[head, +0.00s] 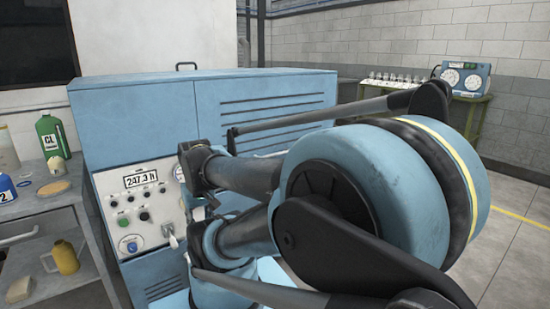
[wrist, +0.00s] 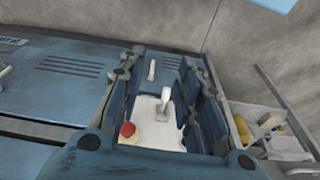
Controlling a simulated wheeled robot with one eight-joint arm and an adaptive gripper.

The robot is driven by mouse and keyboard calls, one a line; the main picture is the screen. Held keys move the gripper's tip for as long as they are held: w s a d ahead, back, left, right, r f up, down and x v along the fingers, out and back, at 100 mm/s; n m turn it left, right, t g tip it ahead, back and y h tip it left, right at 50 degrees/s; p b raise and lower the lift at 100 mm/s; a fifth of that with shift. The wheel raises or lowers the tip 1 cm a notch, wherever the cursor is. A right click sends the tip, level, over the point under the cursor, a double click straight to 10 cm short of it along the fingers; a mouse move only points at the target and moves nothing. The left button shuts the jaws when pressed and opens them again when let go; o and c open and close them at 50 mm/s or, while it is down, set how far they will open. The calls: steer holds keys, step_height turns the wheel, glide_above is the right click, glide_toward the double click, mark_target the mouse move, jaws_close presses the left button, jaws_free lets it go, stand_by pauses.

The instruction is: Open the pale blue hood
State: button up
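The pale blue cabinet (head: 130,115) stands ahead in the head view, with louvres on its front and a dark handle (head: 186,66) on its top. The top looks closed; I cannot tell which part is the separate hood. In the wrist view, a blue louvred surface (wrist: 75,66) fills the left. My gripper (wrist: 158,68) has its two dark blue fingers spread apart, with nothing held. Between them show a pale panel, a white lever (wrist: 165,98) and a red button (wrist: 127,130), beyond the fingers. In the head view my arm hides part of the cabinet; gripper contact is not clear.
A control panel (head: 140,205) with a display and knobs is on the cabinet's front. A green table (head: 480,105) stands at the back right. Floor is clear at right.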

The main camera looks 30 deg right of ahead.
steer(key=w+d+r+m+t+y, duration=0.1)
steer(key=w+d+r+m+y, duration=0.15)
steer(key=w, duration=0.35)
steer(key=w+d+r+m+t+y, duration=0.1)
steer(key=w+d+r+m, duration=0.15)
steer(key=w, duration=0.25)
steer(key=w+d+r+m+t+y, duration=0.15)
steer(key=w+d+m+t, duration=0.3)
steer(key=w+d, duration=0.6)
steer(key=s+d+m+t+h, duration=0.2)
steer(key=s+d+m+t, duration=0.15)
steer(key=d, duration=1.25)
steer(key=s+d+m+t+h, duration=0.2)
steer(key=s+d+m+t, duration=0.15)
steer(key=d, duration=1.25)
steer(key=shift+m, duration=0.35)
steer(key=x, duration=1.6)
steer(key=shift+w+a+f, duration=0.2)
steer(key=shift+f, duration=0.05)
